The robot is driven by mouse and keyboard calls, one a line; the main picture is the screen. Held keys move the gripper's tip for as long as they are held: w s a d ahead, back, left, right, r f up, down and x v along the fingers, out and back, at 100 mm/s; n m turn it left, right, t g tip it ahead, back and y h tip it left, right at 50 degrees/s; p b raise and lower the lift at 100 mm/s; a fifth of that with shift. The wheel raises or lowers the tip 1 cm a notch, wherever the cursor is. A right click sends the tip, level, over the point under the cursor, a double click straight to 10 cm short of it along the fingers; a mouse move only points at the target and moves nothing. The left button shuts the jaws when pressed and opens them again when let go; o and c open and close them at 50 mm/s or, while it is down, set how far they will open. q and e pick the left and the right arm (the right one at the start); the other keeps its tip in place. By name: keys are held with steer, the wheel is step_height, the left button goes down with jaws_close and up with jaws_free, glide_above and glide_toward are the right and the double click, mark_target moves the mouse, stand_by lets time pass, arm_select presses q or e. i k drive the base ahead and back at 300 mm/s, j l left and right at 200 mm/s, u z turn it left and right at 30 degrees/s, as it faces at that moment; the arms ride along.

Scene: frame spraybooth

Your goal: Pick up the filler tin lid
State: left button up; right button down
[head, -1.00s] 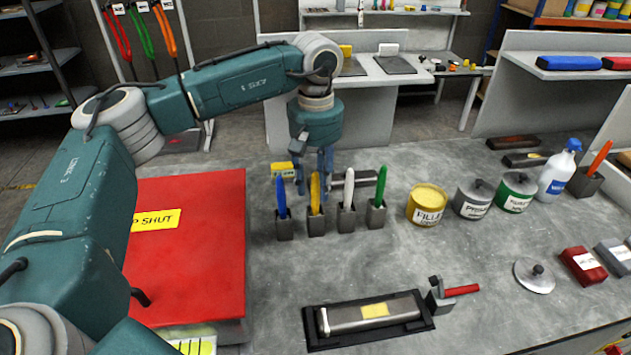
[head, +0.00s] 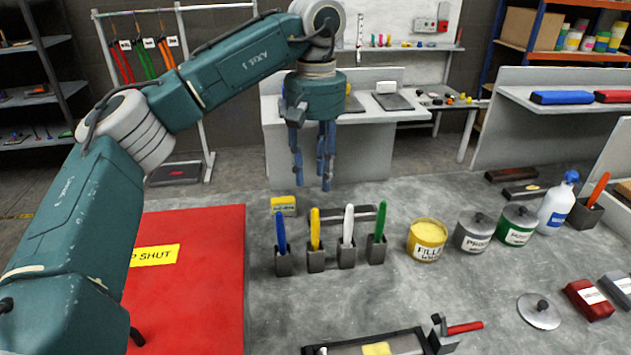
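A round grey lid (head: 540,311) with a dark knob lies flat on the bench at the lower right. The filler tin (head: 427,240) stands uncovered, its yellow filling showing, to the left of the two lidded tins. My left gripper (head: 312,182) points down above the far part of the bench, behind the upright-handled tools. Its fingers are apart with nothing between them. It is well to the left of the loose lid and farther back. My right gripper is not in view.
Holders (head: 316,259) with blue, yellow, white and green handles stand mid-bench. A grey tin (head: 474,233), a green tin (head: 516,227) and a spray bottle (head: 557,205) stand right. A red block (head: 588,300) lies beside the lid. A red panel (head: 190,285) covers the left.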

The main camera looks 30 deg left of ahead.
mark_target(536, 309)
steer(key=k+l, duration=0.5)
steer(key=k, duration=0.2)
steer(key=k+l, duration=0.5)
steer(key=k, duration=0.15)
